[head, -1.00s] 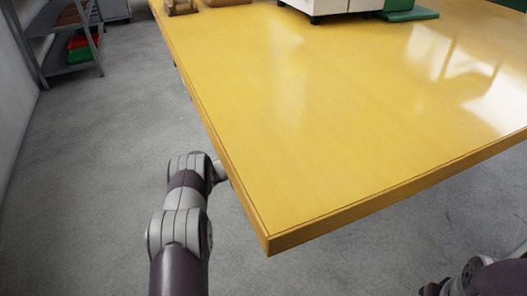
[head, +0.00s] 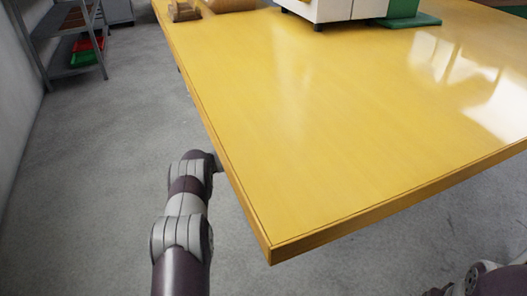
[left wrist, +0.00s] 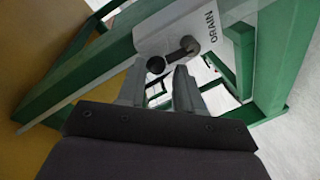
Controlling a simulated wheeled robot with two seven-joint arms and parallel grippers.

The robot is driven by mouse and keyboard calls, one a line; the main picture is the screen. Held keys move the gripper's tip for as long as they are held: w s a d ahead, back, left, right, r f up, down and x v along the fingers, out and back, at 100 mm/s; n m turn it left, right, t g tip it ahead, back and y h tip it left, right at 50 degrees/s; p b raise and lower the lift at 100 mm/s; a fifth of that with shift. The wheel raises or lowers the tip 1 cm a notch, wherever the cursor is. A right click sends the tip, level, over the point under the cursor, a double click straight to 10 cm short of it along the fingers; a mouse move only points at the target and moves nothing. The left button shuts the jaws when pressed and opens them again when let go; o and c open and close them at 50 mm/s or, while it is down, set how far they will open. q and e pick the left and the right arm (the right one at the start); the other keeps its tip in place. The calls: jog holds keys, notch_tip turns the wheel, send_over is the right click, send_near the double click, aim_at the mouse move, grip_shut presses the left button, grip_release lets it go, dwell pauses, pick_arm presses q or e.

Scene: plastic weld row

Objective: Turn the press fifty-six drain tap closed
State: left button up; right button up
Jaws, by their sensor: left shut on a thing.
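The drain tap (left wrist: 186,46) shows in the left wrist view as a dark lever with a round black knob end, on a pale panel (left wrist: 168,22) lettered "DRAIN". My left gripper (left wrist: 160,72) has its two fingers on either side of the knob end and is shut on it. The exact contact at the fingertips is small and partly hidden. In the head view my left arm reaches beneath the table's left edge, so its gripper and the tap are hidden there. My right gripper is out of view; only part of my right arm shows at the bottom right.
Green frame bars (left wrist: 85,78) surround the panel in the left wrist view. A yellow table (head: 330,130) fills much of the head view, with a white and green machine (head: 325,8) at its back. A grey shelf (head: 80,65) stands at far left. Floor left of the table is clear.

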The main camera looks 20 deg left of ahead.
pick_arm(q)
jog(key=shift+s+f+n+g, duration=0.15)
jog(key=shift+f+n+g, duration=0.3)
jog(key=shift+f, duration=0.25)
jog(key=o, duration=1.1)
jog(key=shift+r, duration=0.1)
jog(key=shift+r, duration=0.1)
jog(key=p+v, duration=0.3)
jog(key=v, duration=0.3)
jog(key=p+v, duration=0.4)
jog(key=v, duration=0.2)
jog(key=shift+s+a, duration=0.2)
jog(key=shift+s, duration=0.05)
